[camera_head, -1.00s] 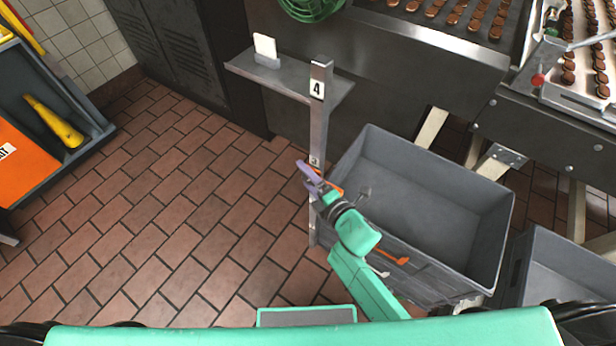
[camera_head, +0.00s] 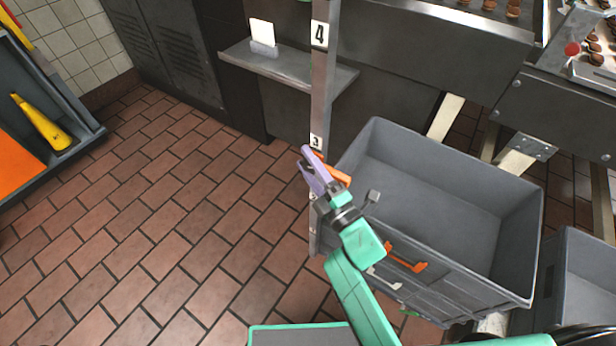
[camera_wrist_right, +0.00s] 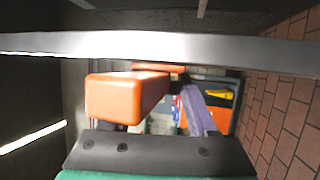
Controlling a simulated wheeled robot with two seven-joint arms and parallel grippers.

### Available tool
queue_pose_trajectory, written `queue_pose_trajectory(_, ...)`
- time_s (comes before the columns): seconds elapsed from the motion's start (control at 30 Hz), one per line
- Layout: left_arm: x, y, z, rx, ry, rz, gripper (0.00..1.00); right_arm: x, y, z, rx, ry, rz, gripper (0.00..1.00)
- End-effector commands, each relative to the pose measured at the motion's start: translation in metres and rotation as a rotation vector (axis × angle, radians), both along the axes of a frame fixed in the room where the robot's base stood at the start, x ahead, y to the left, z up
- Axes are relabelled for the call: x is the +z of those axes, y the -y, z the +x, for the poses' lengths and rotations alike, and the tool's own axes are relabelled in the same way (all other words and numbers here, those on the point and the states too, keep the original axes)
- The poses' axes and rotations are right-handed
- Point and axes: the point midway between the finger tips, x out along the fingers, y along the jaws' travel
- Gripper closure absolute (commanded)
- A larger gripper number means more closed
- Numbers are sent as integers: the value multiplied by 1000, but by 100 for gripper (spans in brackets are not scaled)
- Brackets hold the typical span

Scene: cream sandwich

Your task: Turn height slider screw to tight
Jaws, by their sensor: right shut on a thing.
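An upright metal post (camera_head: 322,80) carries number labels 4 and 3 in the head view. My right gripper (camera_head: 309,168), with purple fingers, is at the post just below label 3. An orange handle (camera_head: 338,174), which looks like the height slider screw, sticks out right beside the fingers. In the right wrist view, the orange handle (camera_wrist_right: 125,98) fills the left of the jaws, with a purple finger (camera_wrist_right: 202,112) at its right. The gripper is shut on it. The exact contact and the screw's thread are hidden. My left gripper is out of view.
A metal shelf (camera_head: 285,70) with a white card joins the post. Open brick floor (camera_head: 190,220) lies left.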

Motion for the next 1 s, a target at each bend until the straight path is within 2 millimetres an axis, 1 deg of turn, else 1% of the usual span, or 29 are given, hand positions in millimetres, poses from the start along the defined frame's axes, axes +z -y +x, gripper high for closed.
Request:
queue_pose_trajectory(0.03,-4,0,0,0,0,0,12,-1,1,0,-1,7,9,97)
queue_pose_trajectory(0.3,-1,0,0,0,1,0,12,3,0,0,-1,11,11,97)
queue_pose_trajectory(0.33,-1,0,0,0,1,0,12,3,0,0,-1,11,11,38)
queue_pose_trajectory(0.37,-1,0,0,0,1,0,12,3,0,0,-1,11,11,26)
queue_pose_trajectory(0.4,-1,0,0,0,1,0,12,3,0,0,0,10,11,12)
queue_pose_trajectory(0.77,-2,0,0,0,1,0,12,1,1,-2,0,7,9,12)
queue_pose_trajectory(0.87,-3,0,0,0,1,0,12,-3,6,-10,-1,4,9,12)
queue_pose_trajectory(1.0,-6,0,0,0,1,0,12,-11,20,-33,-1,2,8,12)
